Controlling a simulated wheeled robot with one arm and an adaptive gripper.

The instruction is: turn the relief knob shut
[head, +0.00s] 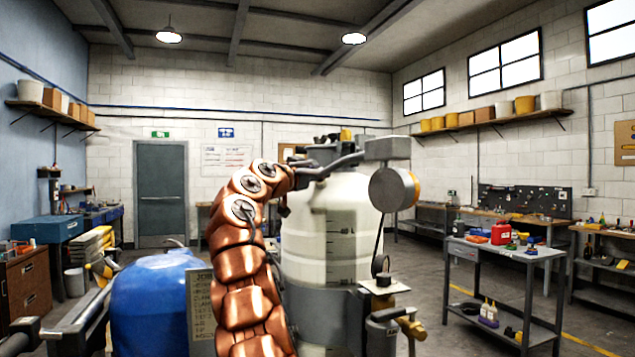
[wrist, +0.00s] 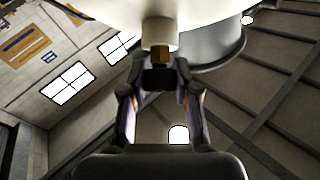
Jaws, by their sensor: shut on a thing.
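My gripper (wrist: 160,73) shows in the wrist view with both fingers closed in on a small black knob (wrist: 158,79), which looks like the relief knob. A short brass stem (wrist: 159,56) rises from the knob into a pale fitting under a large cream, rounded surface. In the head view, the white tank (head: 345,235) stands upright in the middle. My copper-coloured arm reaches up on its left side towards its top. The knob and my fingertips cannot be made out clearly there.
A round gauge-like drum (head: 390,190) hangs at the tank's upper right. A metal bracket (head: 330,305) wraps the lower tank. A blue rounded tank (head: 158,300) stands at left. A grey workbench (head: 485,252) with bottles is at right, with open floor before the door (head: 160,195).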

